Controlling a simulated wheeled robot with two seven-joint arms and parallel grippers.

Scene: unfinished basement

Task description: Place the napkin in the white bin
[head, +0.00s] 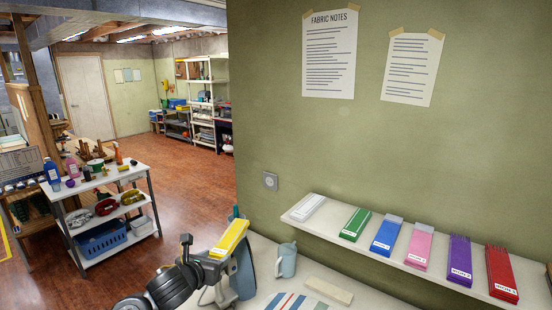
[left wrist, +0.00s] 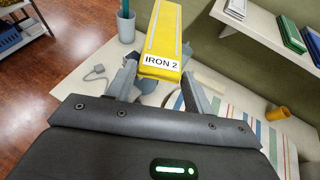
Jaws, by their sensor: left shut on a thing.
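My left gripper (head: 207,252) is shut on a yellow flat oblong piece (head: 230,238), which I take as the napkin. It also shows in the left wrist view (left wrist: 163,35), with a label reading "IRON 2", between the fingers (left wrist: 160,82). It is held above the table, left of the wall shelf. No plain white bin is clear; a white labelled oblong thing (head: 304,208) lies at the left end of the shelf, and I cannot tell if it is a bin. My right gripper is not in view.
The wall shelf (head: 400,248) bears green (head: 355,224), blue (head: 386,236), pink, purple and red labelled pieces. A cart (head: 95,182) stands far left.

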